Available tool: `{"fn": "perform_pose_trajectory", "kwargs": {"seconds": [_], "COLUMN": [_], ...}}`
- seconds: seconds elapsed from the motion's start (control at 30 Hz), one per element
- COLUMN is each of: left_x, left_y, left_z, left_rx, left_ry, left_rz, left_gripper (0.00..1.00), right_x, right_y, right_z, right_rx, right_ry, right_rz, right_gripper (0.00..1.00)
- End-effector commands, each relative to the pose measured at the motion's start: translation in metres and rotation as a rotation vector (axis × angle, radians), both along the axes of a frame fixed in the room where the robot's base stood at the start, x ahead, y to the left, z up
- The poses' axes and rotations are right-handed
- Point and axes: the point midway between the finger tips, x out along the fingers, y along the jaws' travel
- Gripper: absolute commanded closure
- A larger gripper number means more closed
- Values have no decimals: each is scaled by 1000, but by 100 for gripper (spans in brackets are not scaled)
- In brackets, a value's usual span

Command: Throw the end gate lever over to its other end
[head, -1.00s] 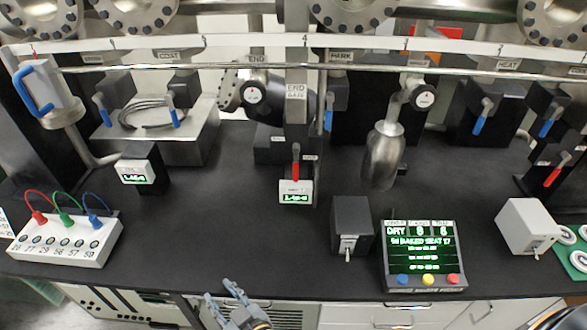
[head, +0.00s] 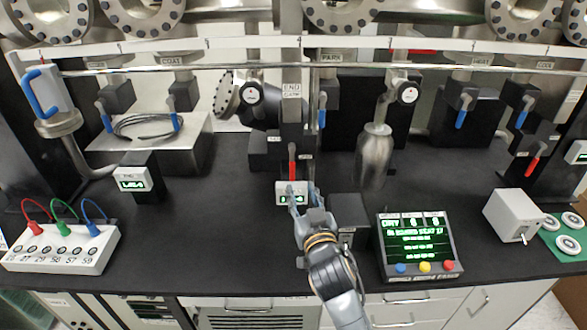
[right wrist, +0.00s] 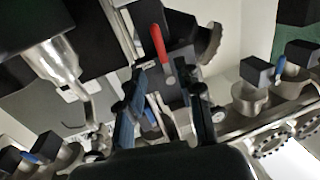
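The end gate post carries an "END GATE" label (head: 292,91). A red lever (head: 292,165) stands upright low on this post, just above a small white box with a green display (head: 286,187). My right gripper (head: 304,191) reaches in from the lower right. Its fingers are apart, in front of the display box and just below the red lever, and partly cover the box. In the right wrist view the red lever (right wrist: 159,50) shows beyond the open fingers (right wrist: 162,105), with nothing visibly held between them. Whether a finger touches anything is unclear. My left gripper is out of view.
A dark box (head: 348,208) stands close to the right of my gripper. A screen console (head: 416,248) with coloured buttons is further right. A blue lever (head: 322,118) hangs beside the post. A metal cylinder (head: 374,155) stands to the right. The bench left of the gripper is clear.

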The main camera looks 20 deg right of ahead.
Motion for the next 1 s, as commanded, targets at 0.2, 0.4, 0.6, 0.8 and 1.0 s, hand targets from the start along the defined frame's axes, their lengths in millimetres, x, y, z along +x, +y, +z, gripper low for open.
{"fn": "perform_pose_trajectory", "kwargs": {"seconds": [0.2, 0.4, 0.6, 0.8, 1.0], "left_x": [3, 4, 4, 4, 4], "left_y": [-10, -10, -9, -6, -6], "left_z": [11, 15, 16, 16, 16], "left_rx": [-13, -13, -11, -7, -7], "left_ry": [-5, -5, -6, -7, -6], "left_rz": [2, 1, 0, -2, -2], "left_gripper": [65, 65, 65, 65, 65], "right_x": [50, 83, 99, 101, 100], "right_y": [-4, -7, -8, -8, -8], "right_z": [3, 1, 0, -1, -1], "right_rx": [-2, -2, 0, 0, 0], "right_ry": [0, 1, 1, 1, 1], "right_rz": [0, 1, 1, 1, 1], "right_gripper": [65, 65, 65, 65, 83]}}
